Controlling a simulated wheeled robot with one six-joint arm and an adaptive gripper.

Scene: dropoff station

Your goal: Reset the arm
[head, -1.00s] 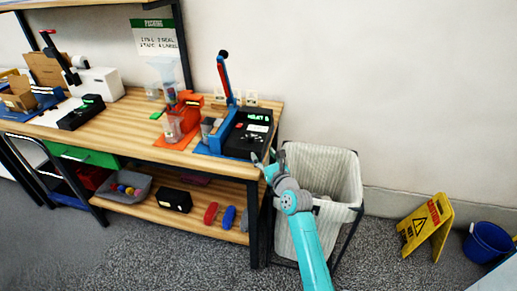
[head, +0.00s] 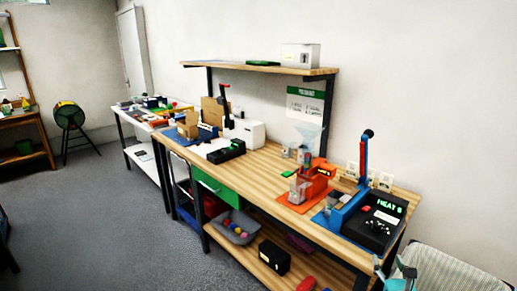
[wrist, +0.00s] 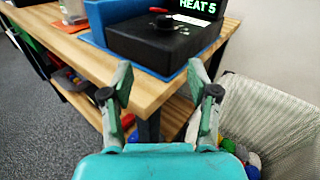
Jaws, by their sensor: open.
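My gripper (wrist: 162,105) is open and empty in the wrist view, its two grey fingers spread apart. It points at the bench corner, where a black sealer box (wrist: 165,40) with a green "HEAT 5" display stands on a blue mat. In the head view only the tip of my gripper (head: 396,279) shows at the bottom edge, beside the bench's right end. The rest of my arm is out of that view.
A white mesh bin (head: 455,272) stands right of the bench; the wrist view shows coloured items inside it. The wooden workbench (head: 262,170) carries an orange device (head: 311,185) and a blue-red lever press (head: 362,160). Open floor (head: 85,225) lies at left.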

